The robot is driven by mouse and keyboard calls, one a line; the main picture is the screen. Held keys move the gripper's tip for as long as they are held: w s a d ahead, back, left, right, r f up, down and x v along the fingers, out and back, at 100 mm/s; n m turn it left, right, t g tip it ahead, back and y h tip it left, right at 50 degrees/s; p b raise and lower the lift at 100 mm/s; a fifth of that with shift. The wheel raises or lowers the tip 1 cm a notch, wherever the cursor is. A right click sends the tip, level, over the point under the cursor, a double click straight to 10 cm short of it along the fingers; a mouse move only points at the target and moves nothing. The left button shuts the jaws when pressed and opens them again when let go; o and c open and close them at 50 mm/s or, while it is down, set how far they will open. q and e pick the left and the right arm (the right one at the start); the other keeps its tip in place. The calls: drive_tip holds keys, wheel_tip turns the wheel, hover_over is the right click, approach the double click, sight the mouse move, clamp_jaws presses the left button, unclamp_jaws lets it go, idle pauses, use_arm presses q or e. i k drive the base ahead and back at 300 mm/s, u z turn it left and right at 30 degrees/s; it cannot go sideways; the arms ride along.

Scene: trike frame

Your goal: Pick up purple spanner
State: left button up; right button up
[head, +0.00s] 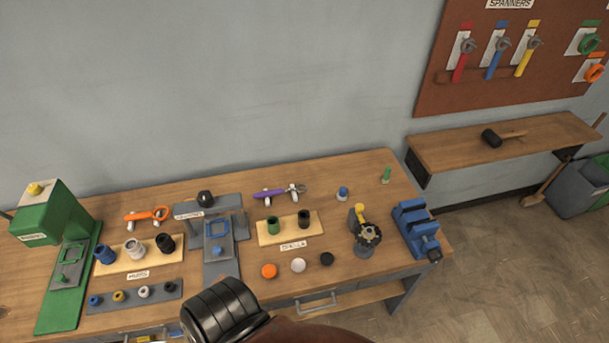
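The purple spanner (268,194) lies on two small white supports near the back of the wooden workbench (340,178). Its purple handle points left and its grey jaw end points right. I see no gripper fingers in the head view, and neither gripper is at the spanner. Nothing covers the spanner.
An orange spanner (146,215) lies further left, beside a green machine (52,212). A grey press (204,222) stands left of the purple spanner; a board with two cups (290,227) is in front. A blue vise (415,228) is at the right end. A dark ribbed shape blocks the bottom edge.

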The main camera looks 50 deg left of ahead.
sight(279, 192)
drive_tip(key=z, duration=0.05)
drive_tip(key=i, duration=0.6)
drive_tip(key=u, duration=2.7)
